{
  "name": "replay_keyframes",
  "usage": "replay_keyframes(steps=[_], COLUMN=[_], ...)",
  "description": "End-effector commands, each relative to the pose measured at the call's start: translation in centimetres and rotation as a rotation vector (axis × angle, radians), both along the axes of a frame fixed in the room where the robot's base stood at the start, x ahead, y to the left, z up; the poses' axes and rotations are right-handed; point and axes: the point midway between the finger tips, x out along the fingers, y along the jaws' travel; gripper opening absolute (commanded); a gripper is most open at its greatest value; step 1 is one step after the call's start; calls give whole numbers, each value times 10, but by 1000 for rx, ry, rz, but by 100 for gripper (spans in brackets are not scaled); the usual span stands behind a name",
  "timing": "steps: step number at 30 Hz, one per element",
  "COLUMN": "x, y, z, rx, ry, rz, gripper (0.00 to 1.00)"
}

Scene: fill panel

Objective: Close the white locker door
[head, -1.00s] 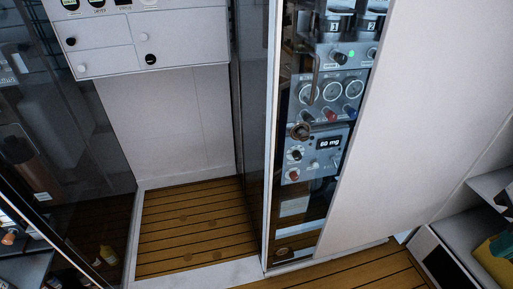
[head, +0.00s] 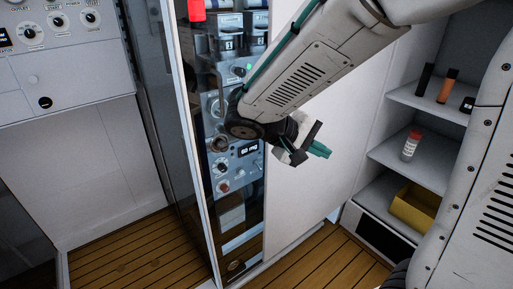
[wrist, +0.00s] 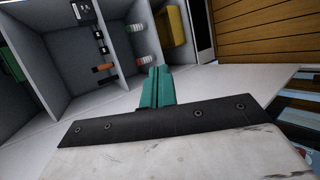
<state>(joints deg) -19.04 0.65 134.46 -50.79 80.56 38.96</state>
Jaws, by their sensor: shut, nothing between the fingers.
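A plain white panel (head: 340,130), which looks like the white locker door, stands between the glass-fronted instrument cabinet and the open shelves. I cannot tell its hinge or how far it stands open; my arm hides part of it. A pale strip, perhaps its face or edge, crosses the wrist view (wrist: 200,84). My gripper (head: 319,151) has teal fingers, shut and empty, in front of the white panel in the head view. The fingers also show in the wrist view (wrist: 157,88), pointing toward the shelves. I cannot tell whether they touch the panel.
The open shelves (head: 400,156) at right hold a red-capped bottle (head: 411,146), dark and orange items, and a yellow bin (head: 414,208). The instrument cabinet (head: 238,170) is left of the panel. Wooden floor (head: 320,262) lies clear below.

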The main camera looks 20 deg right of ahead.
Motion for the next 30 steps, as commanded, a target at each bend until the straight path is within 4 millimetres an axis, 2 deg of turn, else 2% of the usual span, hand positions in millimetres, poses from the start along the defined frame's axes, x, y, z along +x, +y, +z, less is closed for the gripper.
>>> replay_keyframes(steps=[1,3,5,9,13,18,23,30], x=[20,47,69,114,140,156,164,188], y=[10,23,38,80,117,147,148,114], z=[-10,-20,-31,-61,-89,-111,-116,-116], rx=[-78,-182,-263,-406,-482,-520,-526,-526], ry=[-3,-36,-69,-165,-250,-318,-337,-335], rz=[51,122,192,368,511,624,649,646], gripper=[0,0,0,0,0,0,0,0])
